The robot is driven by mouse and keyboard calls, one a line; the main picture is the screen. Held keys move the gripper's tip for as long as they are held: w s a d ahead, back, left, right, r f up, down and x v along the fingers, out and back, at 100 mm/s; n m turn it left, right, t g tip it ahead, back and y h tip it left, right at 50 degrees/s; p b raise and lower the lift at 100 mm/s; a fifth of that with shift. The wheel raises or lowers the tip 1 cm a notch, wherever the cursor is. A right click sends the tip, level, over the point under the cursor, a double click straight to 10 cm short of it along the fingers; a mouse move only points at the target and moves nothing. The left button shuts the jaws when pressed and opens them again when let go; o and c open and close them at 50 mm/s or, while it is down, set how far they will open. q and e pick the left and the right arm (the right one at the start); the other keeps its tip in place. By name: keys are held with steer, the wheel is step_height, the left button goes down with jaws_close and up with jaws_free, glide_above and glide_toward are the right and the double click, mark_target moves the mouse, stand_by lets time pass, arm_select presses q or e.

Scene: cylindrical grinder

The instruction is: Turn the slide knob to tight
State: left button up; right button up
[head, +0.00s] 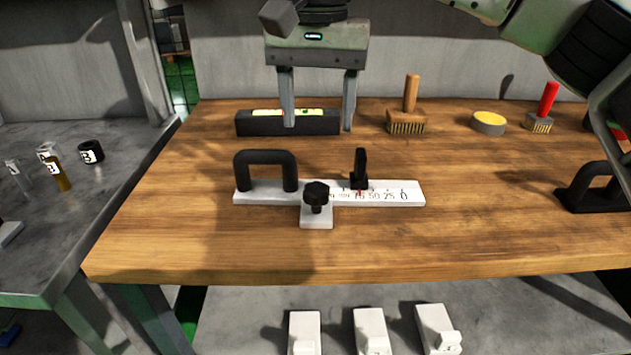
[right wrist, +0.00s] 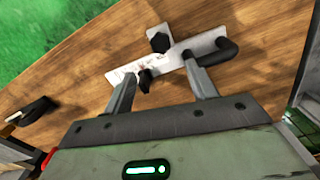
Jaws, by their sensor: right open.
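The slide knob (head: 316,193) is a black lobed knob standing on a small white block at the front edge of a white slide (head: 415,193). It shows in the right wrist view (right wrist: 158,41) too. The slide carries a number scale, an upright black lever (head: 360,168) and a black arch handle (head: 265,157). My right gripper (head: 318,128) is open and empty, fingers pointing down, behind and above the slide and apart from the knob. In the right wrist view its fingers (right wrist: 160,73) spread towards the slide. My left gripper is not in view.
Behind the slide lie a spirit level (head: 255,124), a brush (head: 407,122), a round yellow-topped tin (head: 489,122) and a red-handled brush (head: 540,122). A black handle (head: 590,190) is at the right. The wooden table (head: 220,255) is clear in front of the slide.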

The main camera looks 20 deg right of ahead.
mark_target(317, 187)
step_height(317, 187, down, 11)
steer(key=shift+f+b, duration=0.1)
steer(key=shift+b, duration=0.45)
